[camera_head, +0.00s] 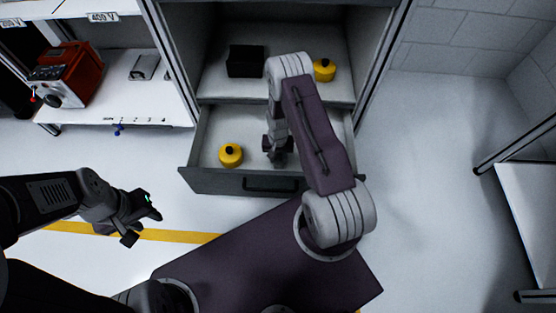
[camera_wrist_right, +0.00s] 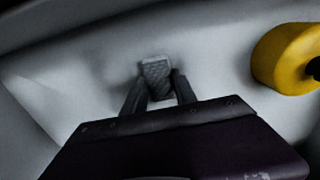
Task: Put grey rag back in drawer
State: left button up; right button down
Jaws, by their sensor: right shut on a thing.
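The grey drawer (camera_head: 218,183) is pulled open at the bottom of the cabinet, its light inside showing. My right gripper (camera_head: 278,155) is inside the drawer's outline in the head view, pointing down. In the right wrist view its two fingers are shut on the grey rag (camera_wrist_right: 156,72), a small textured piece between the fingertips. The rag is over or on the drawer's pale floor; I cannot tell whether it touches. In the head view the rag is not clearly distinguishable from the dark gripper. My left gripper (camera_head: 142,217) is open and empty, left of the drawer above the floor.
A yellow round object (camera_head: 231,155) lies in the drawer's left part; a yellow one also shows in the wrist view (camera_wrist_right: 287,57). The shelf above holds a black box (camera_head: 246,61) and another yellow object (camera_head: 325,70). A red device (camera_head: 75,75) stands on the left shelf.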

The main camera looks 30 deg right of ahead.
jog(key=shift+f, duration=0.1)
jog(key=c, duration=1)
grip_release()
jog(key=shift+r, duration=0.2)
notch_tip(320, 180, up, 12)
jog(key=p, duration=0.8)
notch_tip(320, 180, up, 14)
jog(key=n, duration=0.3)
send_over(278, 158)
jog(key=s+a, duration=0.3)
jog(key=a, duration=0.2)
jog(key=s+a+r+n+t, duration=0.1)
jog(key=s+a+r+n, duration=0.2)
jog(key=s+r, duration=0.5)
jog(key=shift+s+a, duration=0.15)
jog(key=shift+s, duration=0.8)
jog(key=shift+r, duration=0.2)
